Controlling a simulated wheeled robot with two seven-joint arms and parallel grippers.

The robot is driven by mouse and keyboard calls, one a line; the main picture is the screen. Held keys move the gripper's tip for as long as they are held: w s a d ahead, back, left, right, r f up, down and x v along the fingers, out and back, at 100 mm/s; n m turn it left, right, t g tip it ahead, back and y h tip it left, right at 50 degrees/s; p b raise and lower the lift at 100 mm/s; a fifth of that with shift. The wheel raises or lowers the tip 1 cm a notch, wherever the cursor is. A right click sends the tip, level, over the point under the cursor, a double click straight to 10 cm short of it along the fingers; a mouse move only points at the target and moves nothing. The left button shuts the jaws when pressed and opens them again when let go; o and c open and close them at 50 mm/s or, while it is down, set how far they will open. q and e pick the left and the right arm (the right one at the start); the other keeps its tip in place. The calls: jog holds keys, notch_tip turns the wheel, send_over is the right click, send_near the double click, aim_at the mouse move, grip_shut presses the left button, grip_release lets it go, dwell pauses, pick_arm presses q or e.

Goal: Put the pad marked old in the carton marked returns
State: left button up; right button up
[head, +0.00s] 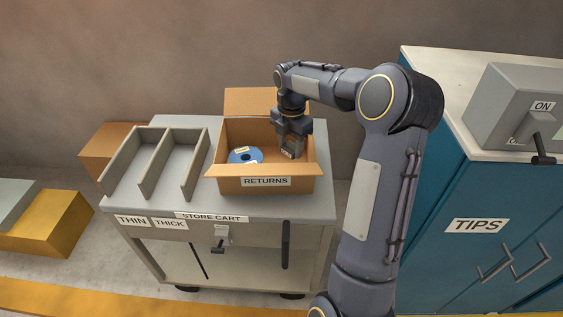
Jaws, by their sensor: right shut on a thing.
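The open cardboard carton (229,187) marked RETURNS stands on the store cart, its flaps spread. My right gripper (290,149) reaches down into the right part of the carton. It is shut on a small greyish piece (289,154) with a light mark, low in the jaws. I cannot read that mark, so I cannot tell whether it is the pad marked old. A blue disc (240,157) with pale labels lies inside the carton, left of the gripper and apart from it. The carton's front wall hides part of its floor. My left gripper is not in view.
The grey store cart (290,208) carries a rack (171,160) with two empty slots, marked THIN and THICK, left of the carton. A blue cabinet (450,190) marked TIPS and a grey switch box (505,100) stand at right. Boxes (48,222) stand on the floor at left.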

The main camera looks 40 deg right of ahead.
aim_at(290, 160)
jog(key=shift+f+b, duration=0.3)
jog(key=shift+f, duration=2.65)
jog(key=shift+f, duration=0.2)
jog(key=o, duration=1)
notch_tip(290, 160, up, 12)
jog(key=shift+r+p, duration=0.2)
jog(key=shift+p, duration=0.65)
